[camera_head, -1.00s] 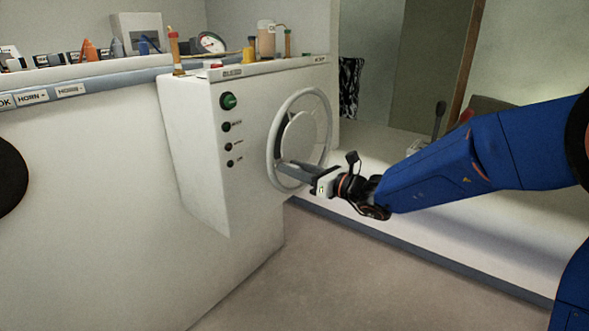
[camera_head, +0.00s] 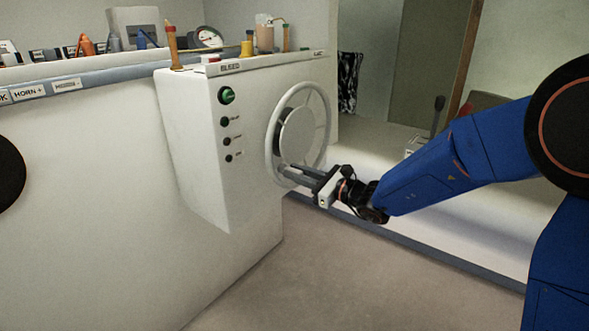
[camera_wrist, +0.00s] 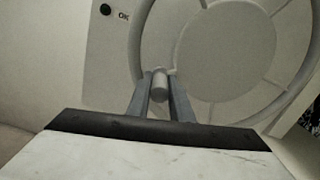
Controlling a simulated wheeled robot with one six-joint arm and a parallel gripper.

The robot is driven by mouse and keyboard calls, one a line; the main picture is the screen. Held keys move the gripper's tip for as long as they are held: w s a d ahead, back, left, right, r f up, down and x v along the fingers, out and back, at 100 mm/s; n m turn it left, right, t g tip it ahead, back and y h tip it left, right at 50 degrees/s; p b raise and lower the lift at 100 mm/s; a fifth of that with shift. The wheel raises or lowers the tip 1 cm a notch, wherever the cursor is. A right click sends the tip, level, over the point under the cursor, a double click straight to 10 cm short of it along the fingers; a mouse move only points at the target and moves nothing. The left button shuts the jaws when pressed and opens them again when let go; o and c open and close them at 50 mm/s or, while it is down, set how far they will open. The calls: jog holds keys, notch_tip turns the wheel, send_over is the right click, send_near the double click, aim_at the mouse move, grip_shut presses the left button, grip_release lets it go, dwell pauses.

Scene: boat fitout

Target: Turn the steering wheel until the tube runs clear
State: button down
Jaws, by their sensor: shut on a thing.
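The steering wheel (camera_head: 327,122), pale with a round grey hub, stands on the side face of the white console (camera_head: 195,150). It also fills much of the wrist view (camera_wrist: 146,25). My gripper (camera_head: 285,172) is at the wheel's lower part in the head view. In the wrist view, my gripper's two grey fingers (camera_wrist: 160,84) are shut on a short, pale, round-ended knob (camera_wrist: 159,80) at the wheel's rim. A bottle (camera_head: 265,36) stands on the console top with thin tubing near it. I cannot tell whether the tube runs clear.
The console front has a green button (camera_head: 226,95) and several dark small buttons below. A gauge (camera_head: 208,37) and orange-topped post (camera_head: 172,45) stand at the top left. A labelled counter (camera_head: 80,90) runs left. The floor (camera_head: 290,275) in front is clear.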

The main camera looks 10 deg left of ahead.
jog(key=shift+w+d+f, duration=0.2)
jog(key=shift+w+f, duration=0.3)
jog(key=shift+f, duration=0.3)
jog(key=c, duration=1.6)
grip_release()
jog(key=shift+d, duration=0.15)
jog(key=v, duration=1.7)
jog(key=shift+s+d, duration=0.1)
